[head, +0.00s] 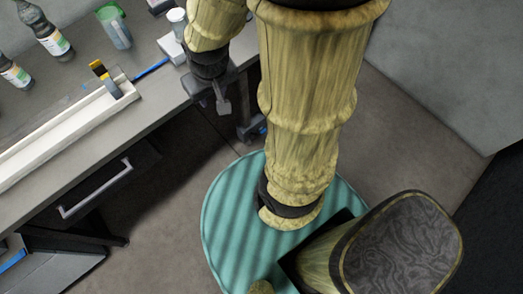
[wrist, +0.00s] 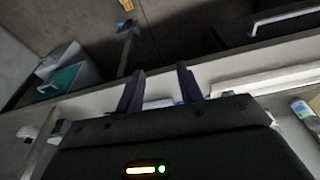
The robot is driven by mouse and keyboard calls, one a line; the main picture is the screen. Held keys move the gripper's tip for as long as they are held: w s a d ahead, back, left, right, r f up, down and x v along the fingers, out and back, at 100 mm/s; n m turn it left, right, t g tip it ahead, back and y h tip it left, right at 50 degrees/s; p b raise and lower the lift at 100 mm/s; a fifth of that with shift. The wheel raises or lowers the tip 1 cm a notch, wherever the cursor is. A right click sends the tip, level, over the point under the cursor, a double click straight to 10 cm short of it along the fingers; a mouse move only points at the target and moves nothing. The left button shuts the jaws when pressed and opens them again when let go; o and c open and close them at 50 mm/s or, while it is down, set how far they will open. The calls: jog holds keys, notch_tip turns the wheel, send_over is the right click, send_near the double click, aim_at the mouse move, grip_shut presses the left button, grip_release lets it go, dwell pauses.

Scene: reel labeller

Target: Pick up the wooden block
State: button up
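I cannot make out a wooden block for certain in either view. My gripper (head: 222,101) hangs at the right edge of the grey table in the head view, pointing down. In the wrist view its two dark fingers (wrist: 160,82) are spread apart with nothing held between them. A small orange-yellow thing (wrist: 126,5) shows at the top edge of the wrist view, too small and cut off to identify.
The grey table (head: 168,105) carries a long white tray (head: 55,140) with a yellow-and-black item (head: 100,70) at its end. Bottles (head: 50,38) and a green-rimmed cup (head: 116,28) stand behind. A drawer handle (head: 95,188) juts from the front.

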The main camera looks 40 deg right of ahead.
jog(key=o, duration=0.7)
jog(key=shift+f+b, duration=0.25)
jog(key=shift+b, duration=0.05)
jog(key=shift+c, duration=0.2)
jog(key=o, duration=0.7)
jog(key=b+x, duration=0.3)
jog(key=shift+s, duration=0.35)
jog(key=shift+c, duration=0.2)
notch_tip(320, 180, down, 54)
jog(key=w+n+g+b, duration=0.1)
jog(key=w+g+b, duration=0.1)
jog(key=b, duration=4.9)
jog(key=w+d+f+n+h, duration=0.1)
jog(key=d+f+n+h, duration=0.2)
jog(key=f, duration=1)
jog(key=w+d+f+n+h, duration=0.1)
jog(key=d+f+n+h, duration=0.2)
jog(key=f+n+h, duration=0.5)
jog(key=w+d+f+n+h+b, duration=0.1)
jog(key=d+f+n+h, duration=0.2)
jog(key=f, duration=1.4)
jog(key=shift+w+f+n+h, duration=0.15)
jog(key=shift+n+h, duration=0.6)
jog(key=shift+h, duration=0.1)
jog(key=shift+w+f+n+h, duration=0.15)
jog(key=shift+n+h, duration=0.6)
jog(key=shift+h, duration=0.1)
jog(key=shift+d+f+n+t+h, duration=0.15)
jog(key=shift+f+n+t+h, duration=0.15)
jog(key=shift+f+n+t, duration=0.2)
